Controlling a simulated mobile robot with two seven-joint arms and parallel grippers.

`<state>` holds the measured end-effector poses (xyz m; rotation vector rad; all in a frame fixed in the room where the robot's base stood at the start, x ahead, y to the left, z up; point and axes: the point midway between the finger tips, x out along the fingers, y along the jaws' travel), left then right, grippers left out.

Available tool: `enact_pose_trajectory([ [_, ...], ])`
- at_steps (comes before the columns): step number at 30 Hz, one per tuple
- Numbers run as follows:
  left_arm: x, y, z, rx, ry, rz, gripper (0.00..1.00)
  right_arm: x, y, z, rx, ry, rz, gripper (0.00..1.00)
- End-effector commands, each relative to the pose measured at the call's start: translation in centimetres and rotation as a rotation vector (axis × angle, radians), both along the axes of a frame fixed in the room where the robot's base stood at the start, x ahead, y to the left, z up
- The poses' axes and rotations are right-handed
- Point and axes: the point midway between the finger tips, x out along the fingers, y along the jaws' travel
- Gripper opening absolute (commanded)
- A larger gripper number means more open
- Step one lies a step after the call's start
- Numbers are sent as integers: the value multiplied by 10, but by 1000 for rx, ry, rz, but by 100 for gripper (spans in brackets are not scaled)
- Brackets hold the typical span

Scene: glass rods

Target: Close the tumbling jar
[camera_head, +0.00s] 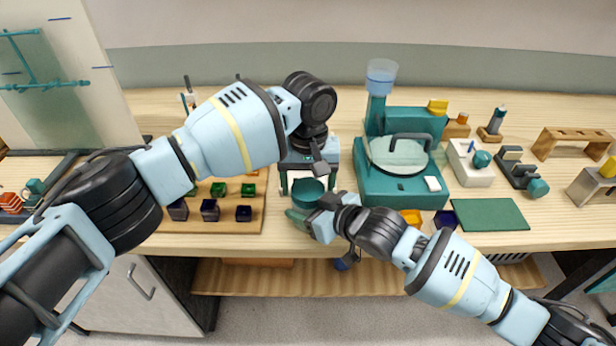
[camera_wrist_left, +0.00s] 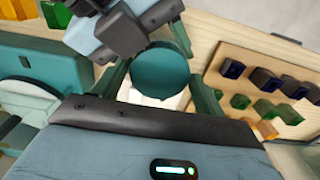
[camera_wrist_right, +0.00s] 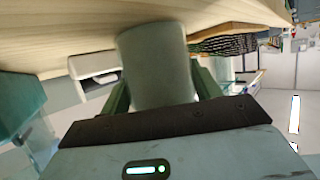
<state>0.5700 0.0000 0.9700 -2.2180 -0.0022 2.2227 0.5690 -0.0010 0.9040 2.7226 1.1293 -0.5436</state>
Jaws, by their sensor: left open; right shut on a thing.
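The tumbling jar (camera_wrist_right: 155,65) is a grey cylinder standing between the green fingers of my right gripper (camera_head: 300,218), which is shut on its body near the table's front edge. A round teal top (camera_head: 308,195), apparently the jar's lid, lies over the jar. In the left wrist view this teal disc (camera_wrist_left: 160,72) is between the spread fingers of my left gripper (camera_head: 309,178). My left gripper is open, pointing down from above. Whether the lid is seated on the jar's rim is hidden.
A board with coloured blocks (camera_head: 250,215) lies to the left. A teal machine with a round plate (camera_head: 392,187) stands close on the right. A green mat (camera_head: 490,215) and a white device (camera_head: 470,165) are further right. The front edge is close to the jar.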

Motion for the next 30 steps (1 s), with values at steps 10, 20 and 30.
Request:
enact_pose_trajectory([
  [10, 0, 0, 0, 0, 0, 0, 51, 0, 0, -1, 0, 1, 0, 0],
  [20, 0, 0, 0, 0, 0, 0, 84, 0, 0, -1, 0, 1, 0, 0],
  [30, 0, -2, 11, -4, -1, -3, 84, 0, 0, -1, 0, 2, 1, 0],
])
